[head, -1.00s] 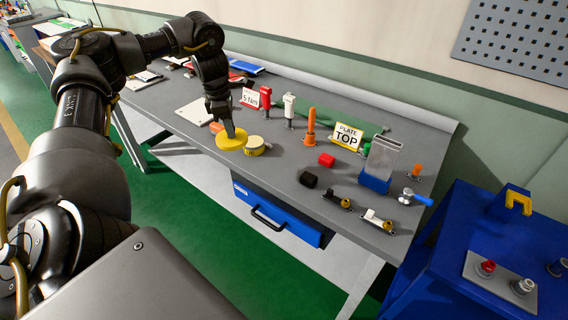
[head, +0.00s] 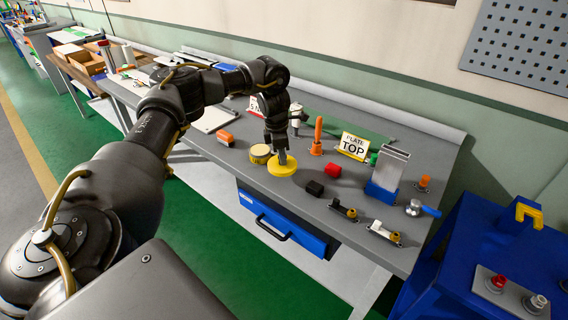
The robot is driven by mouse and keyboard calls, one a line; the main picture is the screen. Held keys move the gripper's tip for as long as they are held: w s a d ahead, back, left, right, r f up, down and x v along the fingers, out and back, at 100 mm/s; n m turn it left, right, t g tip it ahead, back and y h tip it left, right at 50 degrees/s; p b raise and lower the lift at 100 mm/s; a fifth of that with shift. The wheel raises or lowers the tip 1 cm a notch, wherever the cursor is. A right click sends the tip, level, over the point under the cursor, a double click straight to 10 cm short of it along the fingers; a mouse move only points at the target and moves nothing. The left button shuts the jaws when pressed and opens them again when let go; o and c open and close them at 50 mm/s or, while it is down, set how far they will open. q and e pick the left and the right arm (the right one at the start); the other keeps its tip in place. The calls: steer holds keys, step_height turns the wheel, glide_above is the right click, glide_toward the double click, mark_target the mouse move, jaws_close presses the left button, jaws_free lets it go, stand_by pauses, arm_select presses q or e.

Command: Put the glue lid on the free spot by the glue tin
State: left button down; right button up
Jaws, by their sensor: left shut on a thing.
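The glue lid (head: 282,169) is a flat yellow disc in the head view. My left gripper (head: 282,158) points down and is shut on the lid's middle from above. The glue tin (head: 260,154) is a short yellow tin with a pale band, standing on the bench just to the left of the lid. I cannot tell whether the lid touches the bench or hangs just above it. The fingertips are small and partly lost against the lid. My right gripper is not in view.
An orange block (head: 226,139) lies left of the tin. The bench (head: 295,200) is bare in front of the lid.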

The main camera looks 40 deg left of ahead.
arm_select(q)
steer(key=f, duration=0.1)
steer(key=f+p, duration=0.2)
steer(key=shift+w+d+f, duration=0.1)
steer(key=shift+w+d, duration=0.1)
steer(key=shift+d, duration=0.1)
steer(key=shift+f, duration=0.45)
steer(key=shift+f, duration=0.1)
steer(key=c, duration=1.3)
jaws_free()
steer(key=shift+o, duration=0.2)
